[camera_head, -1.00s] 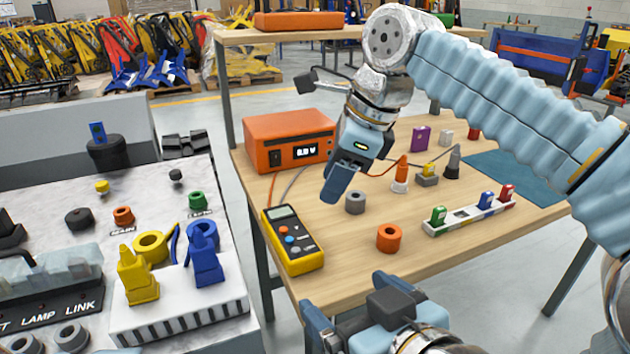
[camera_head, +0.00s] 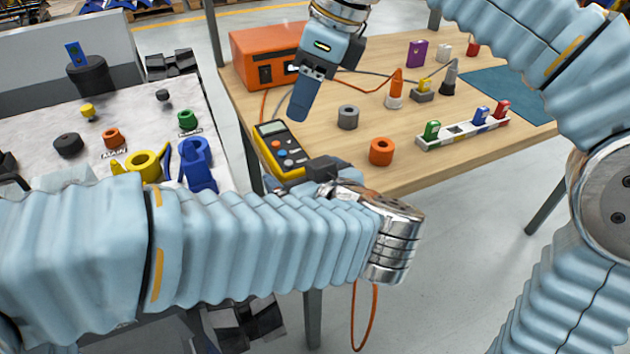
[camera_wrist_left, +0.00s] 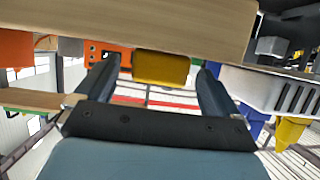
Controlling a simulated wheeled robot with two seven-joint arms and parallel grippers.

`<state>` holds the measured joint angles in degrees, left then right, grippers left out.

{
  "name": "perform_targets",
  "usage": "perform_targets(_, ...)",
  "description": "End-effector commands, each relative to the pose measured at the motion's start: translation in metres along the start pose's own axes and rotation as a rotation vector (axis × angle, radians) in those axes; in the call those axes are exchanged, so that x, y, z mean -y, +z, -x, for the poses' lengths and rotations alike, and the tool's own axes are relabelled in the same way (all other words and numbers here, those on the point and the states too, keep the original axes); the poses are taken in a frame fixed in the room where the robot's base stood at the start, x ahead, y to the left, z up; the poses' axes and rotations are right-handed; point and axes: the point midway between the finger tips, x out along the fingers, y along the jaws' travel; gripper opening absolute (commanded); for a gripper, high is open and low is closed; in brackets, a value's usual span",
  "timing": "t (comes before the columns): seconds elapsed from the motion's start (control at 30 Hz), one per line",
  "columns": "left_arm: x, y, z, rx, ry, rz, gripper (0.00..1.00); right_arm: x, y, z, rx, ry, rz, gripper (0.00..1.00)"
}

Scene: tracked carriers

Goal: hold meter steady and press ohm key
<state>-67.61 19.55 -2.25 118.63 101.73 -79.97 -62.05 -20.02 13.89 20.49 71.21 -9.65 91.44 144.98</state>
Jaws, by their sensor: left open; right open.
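The yellow and black meter (camera_head: 283,148) lies near the table's left front corner, its screen and coloured keys facing up. Which key is the ohm key is too small to tell. My left gripper (camera_head: 300,182) is at the meter's near end, by the table edge, partly hidden behind my own arm. In the left wrist view the meter (camera_wrist_left: 162,68) shows beyond and between the two spread fingers, with nothing gripped. My right gripper (camera_head: 300,108) points down above the table just beyond the meter; it is open and empty, its fingers overlapping in this view.
An orange powered box (camera_head: 268,50) stands behind the meter with leads running from it. A grey ring (camera_head: 348,117) and an orange ring (camera_head: 381,152) stand to the right. A white strip with coloured blocks (camera_head: 463,134) lies further right. A marble-topped bench (camera_head: 60,115) is at left.

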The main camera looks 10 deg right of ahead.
Motion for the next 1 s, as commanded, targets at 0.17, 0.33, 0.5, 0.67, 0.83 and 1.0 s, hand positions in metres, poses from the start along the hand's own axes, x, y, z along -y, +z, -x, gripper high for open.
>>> perform_targets(0.17, 0.0002, -0.0002, -0.0072, -0.001, 0.000, -0.001, 0.96, 0.0000, -0.0001, 0.0000, 0.000, 0.000, 0.000, 0.43)
perform_targets(0.33, 0.0001, -0.0002, -0.0073, -0.001, 0.000, 0.000, 0.96, 0.0000, -0.0001, 0.0000, 0.000, 0.000, 0.000, 0.43)
perform_targets(0.5, 0.0001, -0.0002, -0.0071, -0.001, 0.000, 0.000, 0.76, 0.0001, 0.0000, 0.0001, 0.000, 0.000, 0.000, 0.43)
perform_targets(0.67, 0.0001, -0.0002, -0.0070, -0.001, 0.000, 0.000, 0.51, 0.0001, 0.0000, 0.0000, 0.000, 0.000, 0.000, 0.43)
perform_targets(0.83, 0.0001, -0.0003, -0.0069, -0.001, 0.000, 0.000, 0.25, 0.0001, 0.0000, 0.0000, 0.000, 0.000, 0.000, 0.43)
perform_targets(1.0, 0.0001, -0.0003, -0.0068, -0.001, 0.000, 0.000, 0.24, 0.0001, 0.0000, 0.0001, 0.000, 0.000, 0.000, 0.18)
